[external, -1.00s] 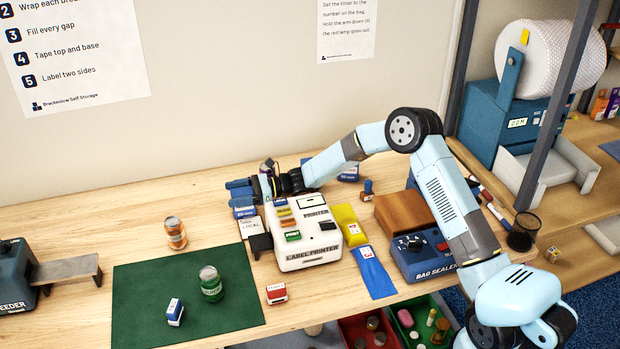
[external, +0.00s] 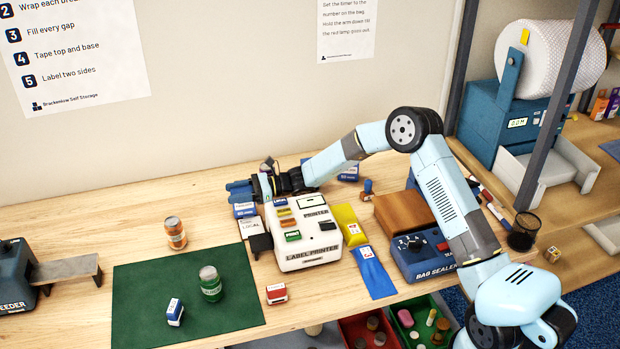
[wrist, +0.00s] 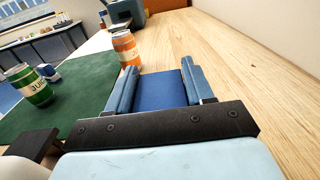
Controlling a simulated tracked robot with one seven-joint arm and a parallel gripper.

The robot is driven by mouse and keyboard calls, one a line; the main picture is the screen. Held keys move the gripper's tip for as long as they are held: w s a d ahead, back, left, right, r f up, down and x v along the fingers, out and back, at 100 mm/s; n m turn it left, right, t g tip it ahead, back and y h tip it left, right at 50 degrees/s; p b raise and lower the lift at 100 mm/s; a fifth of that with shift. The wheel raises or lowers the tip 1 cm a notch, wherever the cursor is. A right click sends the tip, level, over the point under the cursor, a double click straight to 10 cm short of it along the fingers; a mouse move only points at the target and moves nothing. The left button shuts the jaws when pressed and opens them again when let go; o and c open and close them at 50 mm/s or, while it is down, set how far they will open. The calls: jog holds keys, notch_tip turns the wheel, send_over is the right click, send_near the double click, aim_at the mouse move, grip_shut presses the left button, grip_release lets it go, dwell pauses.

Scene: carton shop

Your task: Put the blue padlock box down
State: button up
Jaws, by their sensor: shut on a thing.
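My gripper (external: 239,190) is at the back of the workbench, just left of the label printer. Its blue fingers are shut on the blue padlock box (external: 244,210), which shows blue and white below them. In the wrist view the box's plain blue face (wrist: 160,90) fills the space between the two fingers (wrist: 158,84). The box is very close to the bench top; I cannot tell whether it touches.
The label printer (external: 305,242) stands right of the box. An orange can (external: 175,233) is to the left. The green mat (external: 140,285) holds a green can (external: 211,284) and a blue-white box (external: 174,312). Bare wood lies behind the mat.

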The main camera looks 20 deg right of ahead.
notch_tip(320, 180, up, 10)
jog(key=shift+f, duration=0.15)
jog(key=d+r+m+t, duration=0.3)
jog(key=d+t, duration=0.2)
jog(key=d, duration=3.4)
jog(key=s+d+m+t+h, duration=0.1)
jog(key=s+d, duration=0.4)
jog(key=d, duration=0.8)
jog(key=shift+t, duration=0.3)
jog(key=w+f, duration=1.3)
jog(key=shift+w+d, duration=0.1)
jog(key=shift+w, duration=0.1)
